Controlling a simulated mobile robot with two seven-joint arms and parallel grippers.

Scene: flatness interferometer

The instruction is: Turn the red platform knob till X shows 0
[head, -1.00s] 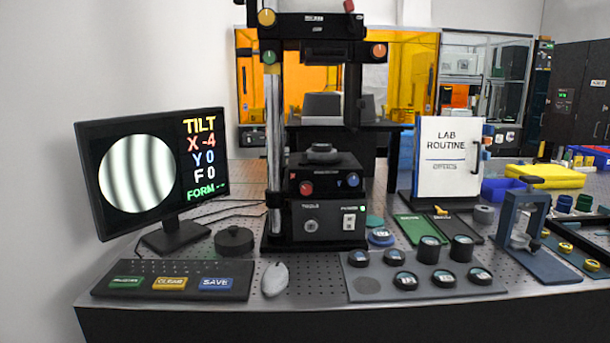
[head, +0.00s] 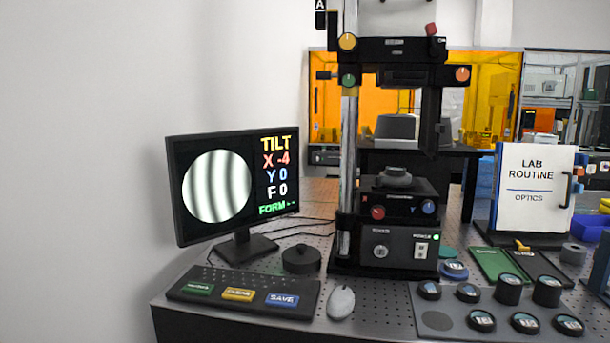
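The red platform knob (head: 378,212) is on the left of the front face of the dark platform (head: 400,194), low in the interferometer (head: 347,150). A blue knob (head: 428,207) sits to its right on the same face. The monitor (head: 172,190) at the left shows light and dark fringes in a round field (head: 217,186) and the readout TILT, X -4, Y 0, F 0, with FORM and dashes below. Neither of my grippers is in the head view. Nothing covers the red knob.
A keyboard (head: 215,308) with coloured keys, a mouse (head: 341,303) and a dark round puck (head: 301,260) lie in front of the monitor and instrument. A grey tray (head: 400,322) with several dark round pieces is at the right. A LAB ROUTINE board (head: 535,205) stands behind it.

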